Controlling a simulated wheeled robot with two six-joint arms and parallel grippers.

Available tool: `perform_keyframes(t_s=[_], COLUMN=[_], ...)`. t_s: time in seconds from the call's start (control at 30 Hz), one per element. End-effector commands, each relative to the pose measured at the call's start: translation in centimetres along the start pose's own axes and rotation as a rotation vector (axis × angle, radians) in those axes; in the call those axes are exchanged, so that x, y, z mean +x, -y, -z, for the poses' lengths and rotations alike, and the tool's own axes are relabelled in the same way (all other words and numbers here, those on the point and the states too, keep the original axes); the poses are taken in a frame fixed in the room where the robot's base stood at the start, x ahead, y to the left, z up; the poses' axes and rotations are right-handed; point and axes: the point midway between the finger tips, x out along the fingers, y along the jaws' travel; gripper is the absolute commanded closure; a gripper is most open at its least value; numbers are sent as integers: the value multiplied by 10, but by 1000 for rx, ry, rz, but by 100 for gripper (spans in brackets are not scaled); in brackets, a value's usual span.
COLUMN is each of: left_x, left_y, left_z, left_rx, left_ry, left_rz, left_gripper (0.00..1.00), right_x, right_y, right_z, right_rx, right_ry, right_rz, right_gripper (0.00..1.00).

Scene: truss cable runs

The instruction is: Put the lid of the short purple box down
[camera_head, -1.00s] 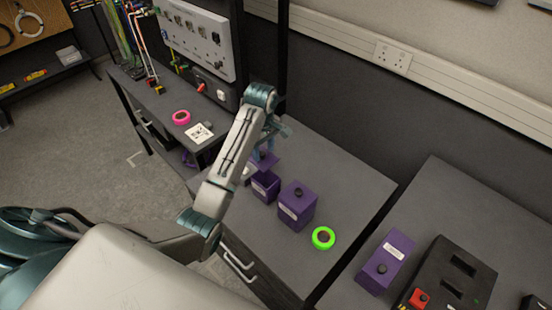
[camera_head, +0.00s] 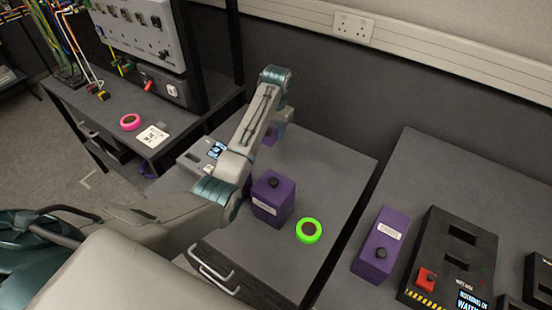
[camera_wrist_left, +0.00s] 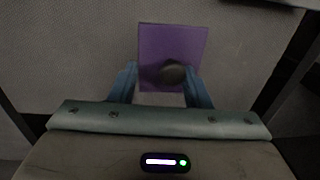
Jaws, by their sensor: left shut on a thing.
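In the left wrist view, the lid (camera_wrist_left: 160,45) is a flat purple square with a dark round knob (camera_wrist_left: 173,73). My left gripper (camera_wrist_left: 162,78) is shut on the knob, with a blue finger on each side. In the head view my forearm hides most of this gripper (camera_head: 284,114); a bit of purple, apparently the lid (camera_head: 271,135), shows beside it over the grey worktop. The short purple box is hidden behind my arm. My right gripper is not in view.
A taller purple box (camera_head: 273,200) with a knobbed lid stands near my forearm, with a green ring (camera_head: 309,230) beside it. Another purple box (camera_head: 381,244) and a black device (camera_head: 450,262) are on the right table. The worktop's back right is clear.

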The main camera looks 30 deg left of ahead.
Motion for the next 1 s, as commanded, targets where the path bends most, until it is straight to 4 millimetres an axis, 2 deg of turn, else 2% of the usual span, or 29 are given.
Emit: perform_keyframes(t_s=[0.23,0.47,0.63,0.73,1.0], left_x=[40,65,90,97,99], left_y=[-3,-5,-7,-7,-7], left_z=[-1,-1,-1,-1,-1], left_rx=[17,15,14,14,14], left_ry=[5,4,4,2,1], left_rz=[0,0,1,1,1], left_gripper=[78,78,78,78,78], right_x=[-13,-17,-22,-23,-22], right_y=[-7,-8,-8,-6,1], right_z=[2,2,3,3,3], right_rx=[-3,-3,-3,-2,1], right_ry=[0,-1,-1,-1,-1], right_rz=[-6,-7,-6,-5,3], right_gripper=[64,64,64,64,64])
